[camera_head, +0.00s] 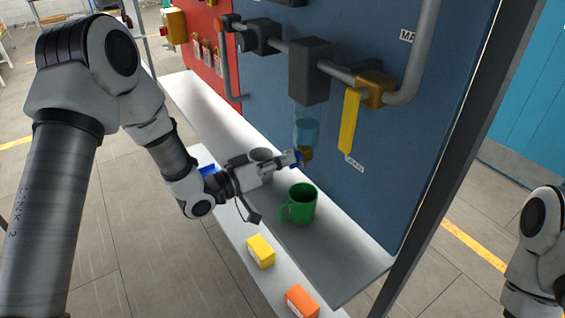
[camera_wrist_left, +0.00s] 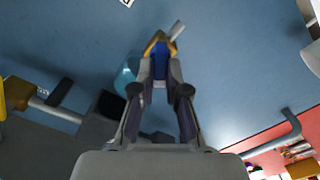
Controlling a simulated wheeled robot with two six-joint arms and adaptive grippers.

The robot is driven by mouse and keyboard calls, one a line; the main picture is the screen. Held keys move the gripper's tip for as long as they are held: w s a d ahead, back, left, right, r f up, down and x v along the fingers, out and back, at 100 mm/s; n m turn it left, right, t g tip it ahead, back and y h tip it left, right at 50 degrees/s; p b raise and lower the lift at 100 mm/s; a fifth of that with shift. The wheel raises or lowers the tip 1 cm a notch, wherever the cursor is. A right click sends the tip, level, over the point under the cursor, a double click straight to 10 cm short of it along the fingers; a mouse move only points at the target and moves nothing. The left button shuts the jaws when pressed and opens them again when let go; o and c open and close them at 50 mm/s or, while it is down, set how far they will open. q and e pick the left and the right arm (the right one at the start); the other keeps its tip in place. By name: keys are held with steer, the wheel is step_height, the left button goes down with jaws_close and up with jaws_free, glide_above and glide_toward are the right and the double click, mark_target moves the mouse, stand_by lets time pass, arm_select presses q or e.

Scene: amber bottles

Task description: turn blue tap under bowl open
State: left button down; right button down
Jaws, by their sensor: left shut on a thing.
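The blue tap (camera_head: 299,158) is a small blue handle on a brass body (camera_head: 306,153) under a clear bluish bowl (camera_head: 307,132) on the blue panel. My left gripper (camera_head: 291,159) reaches it from the left and is shut on the handle. In the left wrist view the blue handle (camera_wrist_left: 160,62) sits between the fingertips (camera_wrist_left: 160,76), with brass around it and the bowl (camera_wrist_left: 125,76) beside it. The fingers hide part of the handle. My right gripper is out of view; only part of my right arm shows at the right edge.
A green mug (camera_head: 301,204) stands on the grey shelf (camera_head: 345,268) just below the tap. A yellow lever (camera_head: 349,122) hangs to the right. A yellow box (camera_head: 261,251) and an orange box (camera_head: 301,302) lie lower down.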

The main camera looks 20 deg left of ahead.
arm_select(q)
steer(key=n, duration=1)
steer(key=shift+w+a+n, duration=0.15)
steer(key=shift+n, duration=0.25)
steer(key=c, duration=1.2)
jaws_free()
steer(key=shift+f, duration=0.1)
